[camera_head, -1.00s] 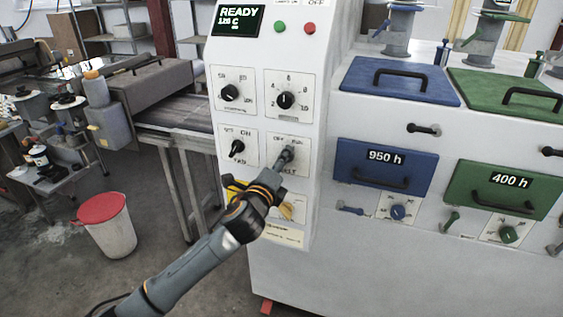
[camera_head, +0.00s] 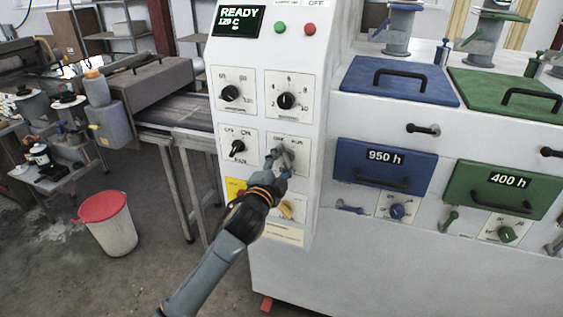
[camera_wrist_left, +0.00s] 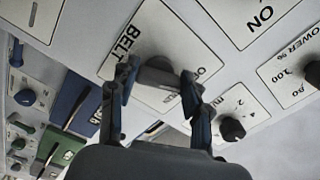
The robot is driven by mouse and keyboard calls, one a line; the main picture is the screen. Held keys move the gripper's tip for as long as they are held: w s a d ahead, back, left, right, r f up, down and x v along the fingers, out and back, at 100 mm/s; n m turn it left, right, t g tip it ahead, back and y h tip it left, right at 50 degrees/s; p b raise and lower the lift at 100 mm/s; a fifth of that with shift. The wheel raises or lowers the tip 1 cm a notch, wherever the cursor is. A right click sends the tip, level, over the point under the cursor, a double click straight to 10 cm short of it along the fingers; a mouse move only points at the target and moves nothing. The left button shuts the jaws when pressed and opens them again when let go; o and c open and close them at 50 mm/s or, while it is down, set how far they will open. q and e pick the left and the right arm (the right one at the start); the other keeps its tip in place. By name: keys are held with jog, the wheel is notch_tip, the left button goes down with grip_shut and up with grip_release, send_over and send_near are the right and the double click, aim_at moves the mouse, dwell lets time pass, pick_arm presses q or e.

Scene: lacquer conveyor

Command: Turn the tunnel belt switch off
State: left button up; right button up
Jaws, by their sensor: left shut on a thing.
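The tunnel belt switch is a dark rotary knob (camera_wrist_left: 157,76) on a white plate (camera_wrist_left: 165,35) marked BELT. In the head view its plate (camera_head: 302,146) is on the lower right of the white control panel, and my gripper mostly hides the knob. My left gripper (camera_head: 279,158) reaches up to this plate from below. In the left wrist view its two fingers (camera_wrist_left: 160,78) stand on either side of the knob and are shut on it. The knob's exact pointing direction is hard to tell. My right gripper is not in view.
The FAN knob (camera_head: 237,147) is just left, with two dials (camera_head: 286,101) above. A yellow knob (camera_head: 286,209) sits close below my gripper. Blue (camera_head: 384,168) and green (camera_head: 502,188) drawers are to the right. A white bin with a red lid (camera_head: 103,207) stands on the floor at left.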

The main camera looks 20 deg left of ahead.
pick_arm(q)
jog(key=shift+f+n, duration=0.1)
jog(key=shift+n, duration=0.5)
jog(key=o, duration=1.1)
jog(key=shift+o, duration=0.2)
jog(key=s, duration=1.2)
jog(key=shift+a, duration=0.25)
